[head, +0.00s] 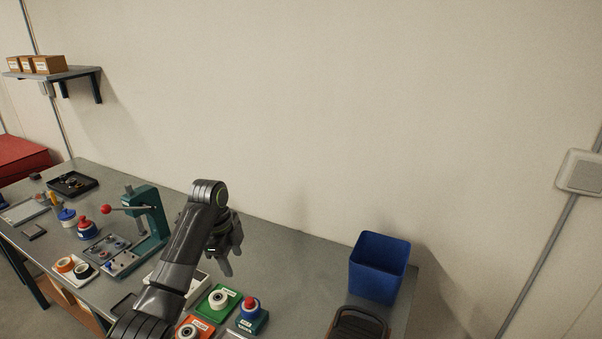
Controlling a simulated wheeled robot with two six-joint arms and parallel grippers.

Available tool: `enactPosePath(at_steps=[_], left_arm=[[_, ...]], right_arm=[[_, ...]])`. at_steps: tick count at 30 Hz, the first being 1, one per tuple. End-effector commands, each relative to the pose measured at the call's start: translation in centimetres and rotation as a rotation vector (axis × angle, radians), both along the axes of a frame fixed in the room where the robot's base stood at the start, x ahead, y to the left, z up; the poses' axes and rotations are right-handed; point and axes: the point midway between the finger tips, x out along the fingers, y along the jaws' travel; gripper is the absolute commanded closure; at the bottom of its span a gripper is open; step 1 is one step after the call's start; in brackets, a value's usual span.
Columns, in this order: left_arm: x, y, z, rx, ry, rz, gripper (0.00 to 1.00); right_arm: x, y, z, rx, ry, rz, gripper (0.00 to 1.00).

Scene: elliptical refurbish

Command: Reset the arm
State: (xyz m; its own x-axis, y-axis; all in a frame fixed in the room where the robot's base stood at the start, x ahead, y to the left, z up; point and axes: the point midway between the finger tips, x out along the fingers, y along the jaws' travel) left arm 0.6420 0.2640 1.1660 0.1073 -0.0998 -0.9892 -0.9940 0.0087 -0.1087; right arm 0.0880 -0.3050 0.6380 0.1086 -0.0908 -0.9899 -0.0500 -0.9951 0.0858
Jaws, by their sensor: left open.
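My left arm reaches up from the bottom of the head view, over the grey workbench (300,260). My left gripper (228,262) hangs at the end of it, fingers pointing down, open, with nothing seen between them. It is above the bench, just behind the green tray with a white round part (218,299). The arm hides part of a white tray behind it. My right gripper is not in view.
A green press with a red-knobbed lever (152,222) stands left of my arm. A blue bin (378,268) stands at the bench's right end. Bench space between gripper and bin is clear.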

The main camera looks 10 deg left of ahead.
Motion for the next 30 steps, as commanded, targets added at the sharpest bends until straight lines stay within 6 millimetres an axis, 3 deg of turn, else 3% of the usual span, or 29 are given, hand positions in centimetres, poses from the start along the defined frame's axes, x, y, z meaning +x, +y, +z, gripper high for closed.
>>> enactPosePath(at_steps=[5,9,16,23,27,30], left_arm=[[-3.0,0.5,-4.3,0.004,0.002,0.133,0.49],[-7.4,1.0,-8.8,0.001,-0.01,0.322,0.49],[-15.7,1.8,-13.8,-0.018,-0.043,0.646,0.49],[-24.8,2.6,-16.0,-0.054,-0.086,0.982,0.49],[-30.0,2.9,-15.8,-0.083,-0.119,1.182,0.49],[-32.9,3.2,-15.2,-0.1,-0.14,1.297,0.49]], right_arm=[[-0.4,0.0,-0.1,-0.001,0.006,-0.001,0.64],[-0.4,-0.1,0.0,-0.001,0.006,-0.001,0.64],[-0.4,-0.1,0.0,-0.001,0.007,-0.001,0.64],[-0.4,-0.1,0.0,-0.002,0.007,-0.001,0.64],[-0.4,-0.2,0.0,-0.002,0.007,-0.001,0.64],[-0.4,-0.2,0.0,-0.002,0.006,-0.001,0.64]])
